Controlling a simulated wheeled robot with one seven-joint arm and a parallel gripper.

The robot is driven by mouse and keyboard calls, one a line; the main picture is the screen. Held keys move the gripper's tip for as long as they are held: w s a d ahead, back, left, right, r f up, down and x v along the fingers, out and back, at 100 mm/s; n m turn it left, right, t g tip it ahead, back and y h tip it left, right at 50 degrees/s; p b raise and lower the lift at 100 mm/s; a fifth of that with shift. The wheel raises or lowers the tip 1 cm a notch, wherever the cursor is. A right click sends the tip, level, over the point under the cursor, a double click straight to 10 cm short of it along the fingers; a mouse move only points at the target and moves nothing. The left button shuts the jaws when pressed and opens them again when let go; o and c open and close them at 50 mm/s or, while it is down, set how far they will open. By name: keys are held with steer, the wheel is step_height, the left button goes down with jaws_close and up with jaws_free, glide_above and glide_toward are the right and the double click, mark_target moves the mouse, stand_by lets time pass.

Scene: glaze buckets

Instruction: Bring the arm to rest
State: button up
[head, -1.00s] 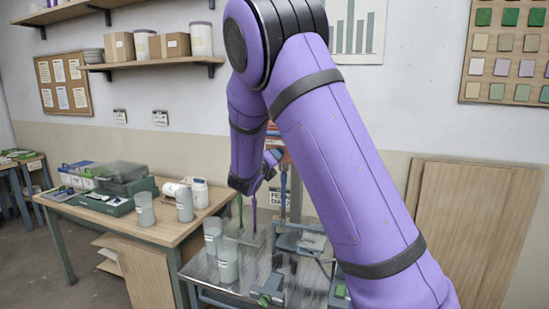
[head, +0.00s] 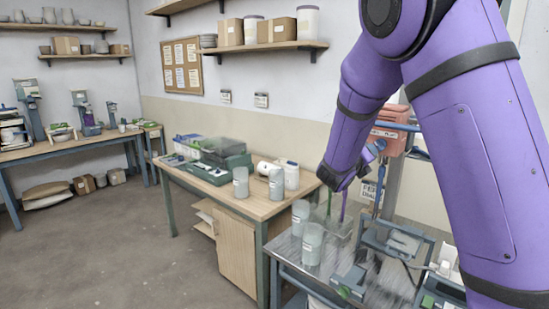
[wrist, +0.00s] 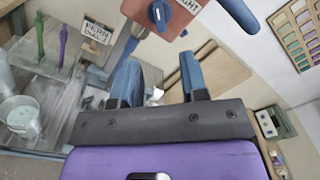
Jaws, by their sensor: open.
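My purple arm (head: 465,130) rises at the right of the head view and bends down over the metal worktable (head: 285,262). My gripper (wrist: 158,80) is open and empty in the wrist view, its two blue-grey fingers apart. It is near the red-brown mixer head (wrist: 165,12) with a blue knob, which also shows in the head view (head: 397,128). No held object shows.
Grey buckets (head: 312,243) stand on the metal table beside upright green (head: 329,203) and purple (head: 343,207) rods. A wooden table (head: 245,207) with more containers and a dark green machine (head: 220,160) stands left of it. The floor at left (head: 120,235) is clear.

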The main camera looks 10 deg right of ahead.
steer(key=s+d+r+m+g+y, duration=0.2)
steer(key=s+m+g, duration=0.2)
steer(key=s+m, duration=0.55)
steer(key=s+d+r+m+g+y, duration=0.2)
steer(key=s+m+g, duration=0.2)
steer(key=s+m, duration=0.55)
steer(key=s+a+r+m+t+y, duration=0.1)
steer(key=s+a+m+y, duration=0.4)
steer(key=s+a+m, duration=0.2)
steer(key=s+a+r+m+t+y, duration=0.1)
steer(key=s+a+m+y, duration=0.4)
steer(key=s, duration=0.7)
steer(key=a+m, duration=0.2)
steer(key=m, duration=0.1)
steer(key=shift+s+m, duration=0.15)
steer(key=shift+m, duration=0.15)
